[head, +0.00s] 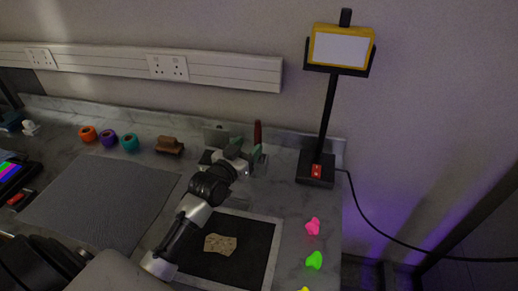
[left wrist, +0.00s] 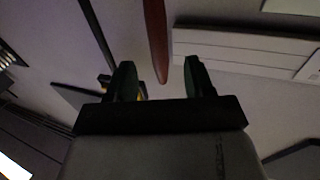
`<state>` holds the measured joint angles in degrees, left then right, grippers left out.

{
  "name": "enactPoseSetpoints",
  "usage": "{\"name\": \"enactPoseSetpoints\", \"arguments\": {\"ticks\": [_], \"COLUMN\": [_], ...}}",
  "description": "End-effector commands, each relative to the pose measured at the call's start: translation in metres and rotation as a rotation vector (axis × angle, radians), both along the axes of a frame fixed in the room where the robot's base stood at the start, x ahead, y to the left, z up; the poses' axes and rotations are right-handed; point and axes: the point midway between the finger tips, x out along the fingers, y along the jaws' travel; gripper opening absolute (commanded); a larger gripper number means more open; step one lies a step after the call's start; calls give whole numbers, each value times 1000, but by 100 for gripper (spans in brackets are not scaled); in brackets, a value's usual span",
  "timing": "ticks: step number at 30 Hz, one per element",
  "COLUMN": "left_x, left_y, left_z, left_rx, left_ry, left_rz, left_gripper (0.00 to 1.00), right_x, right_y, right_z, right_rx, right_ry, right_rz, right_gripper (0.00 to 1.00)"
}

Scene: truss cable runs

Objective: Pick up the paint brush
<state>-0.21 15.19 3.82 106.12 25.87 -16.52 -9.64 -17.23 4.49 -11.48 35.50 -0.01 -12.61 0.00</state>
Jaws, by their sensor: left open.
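The paint brush, as far as I can tell, is the dark red upright handle (head: 258,134) at the back of the counter, near the wall. Its lower part is hidden behind my left gripper. In the left wrist view a red-brown tapered handle (left wrist: 156,38) comes down from the top edge, with its tip in the gap between the fingers. My left gripper (head: 245,151) is open, with its green-tipped fingers just in front of the handle. In the left wrist view the gripper (left wrist: 161,80) shows both fingers apart, not closed on the handle. My right gripper is not in view.
A lamp (head: 328,110) on a black base stands right of the brush. Orange (head: 88,133), purple (head: 108,138) and teal (head: 129,142) rolls and a brown block (head: 169,145) stand left. A grey mat (head: 100,195) and a black framed mat (head: 250,240) lie in front.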

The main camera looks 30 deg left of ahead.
Motion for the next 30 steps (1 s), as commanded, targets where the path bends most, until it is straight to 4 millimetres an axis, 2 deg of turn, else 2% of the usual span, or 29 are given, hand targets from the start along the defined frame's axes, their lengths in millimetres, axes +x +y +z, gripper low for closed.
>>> {"name": "enactPoseSetpoints", "arguments": {"ticks": [3, 8, 18, 27, 28, 30], "left_x": [16, 26, 69, 74, 74, 74], "left_y": [-1, -2, -5, -5, -5, -5], "left_z": [1, 1, 1, -1, -1, -1], "left_rx": [-2, 0, 0, 0, 0, 0], "left_ry": [0, 0, 0, 1, 1, 1], "left_rz": [0, 0, 0, 0, 0, 0], "left_gripper": [53, 53, 53, 53, 51, 41], "right_x": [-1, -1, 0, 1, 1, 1], "right_y": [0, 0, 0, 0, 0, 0], "right_z": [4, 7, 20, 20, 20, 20], "right_rx": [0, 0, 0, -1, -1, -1], "right_ry": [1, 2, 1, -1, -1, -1], "right_rz": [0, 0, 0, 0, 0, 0], "right_gripper": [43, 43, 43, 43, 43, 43]}}
